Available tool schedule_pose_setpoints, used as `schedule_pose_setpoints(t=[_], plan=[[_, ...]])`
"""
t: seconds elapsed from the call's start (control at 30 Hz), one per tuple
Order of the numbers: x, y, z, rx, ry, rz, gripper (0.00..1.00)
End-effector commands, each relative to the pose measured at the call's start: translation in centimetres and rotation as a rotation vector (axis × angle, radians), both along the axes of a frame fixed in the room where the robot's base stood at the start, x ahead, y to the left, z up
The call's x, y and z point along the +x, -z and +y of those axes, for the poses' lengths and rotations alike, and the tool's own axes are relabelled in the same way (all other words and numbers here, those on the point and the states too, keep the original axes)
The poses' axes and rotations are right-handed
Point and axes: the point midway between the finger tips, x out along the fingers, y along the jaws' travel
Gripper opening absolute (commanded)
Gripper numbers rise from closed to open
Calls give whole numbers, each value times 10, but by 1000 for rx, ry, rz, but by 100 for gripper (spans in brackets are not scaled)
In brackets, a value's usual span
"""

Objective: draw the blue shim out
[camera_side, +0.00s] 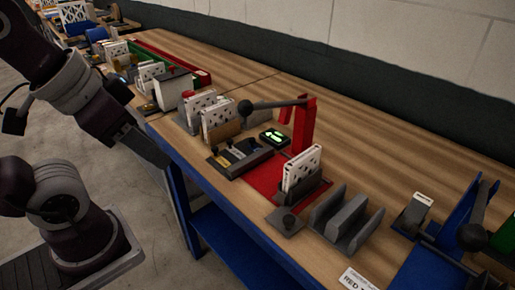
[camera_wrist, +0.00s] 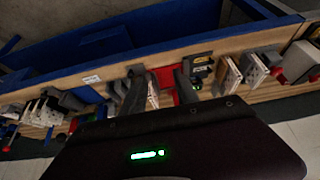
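I cannot make out a blue shim in either view. White perforated filters (camera_side: 302,170) stand upright in a dark grey holder on a red mat (camera_side: 263,178). In the wrist view, a white filter (camera_wrist: 152,97) shows partly behind a finger. My gripper (camera_wrist: 159,76) has its two dark fingers apart, with the red mat seen between them and nothing visibly held. In the side view my arm hangs at the left, off the bench's front edge and apart from the filters.
A red post with a black-knobbed lever (camera_side: 303,122) stands behind the holder. An empty grey slotted rack (camera_side: 346,218) is to its right, then a blue fixture (camera_side: 432,262). More filters (camera_side: 220,120) stand to the left. Bare wood lies behind.

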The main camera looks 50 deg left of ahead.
Motion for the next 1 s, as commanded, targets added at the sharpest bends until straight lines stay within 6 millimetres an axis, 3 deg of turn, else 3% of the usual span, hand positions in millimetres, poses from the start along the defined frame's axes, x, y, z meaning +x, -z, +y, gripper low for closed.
schedule_pose_setpoints(t=[0.33, 0.37, 0.47, 0.57, 0.67, 0.73, 0.83, 0.9, 1.0], plan=[[0, 0, 0, 0, 0, 0, 36], [0, 0, 0, 0, 0, 0, 40], [13, -9, 2, 14, 12, 8, 41], [64, -36, 13, 68, 63, 40, 41], [144, -55, 36, 145, 147, 94, 41], [198, -50, 56, 195, 220, 147, 41], [261, -18, 85, 239, 349, 240, 41], [294, 19, 104, 245, 455, 315, 41], [322, 74, 127, 229, 605, 402, 41]])
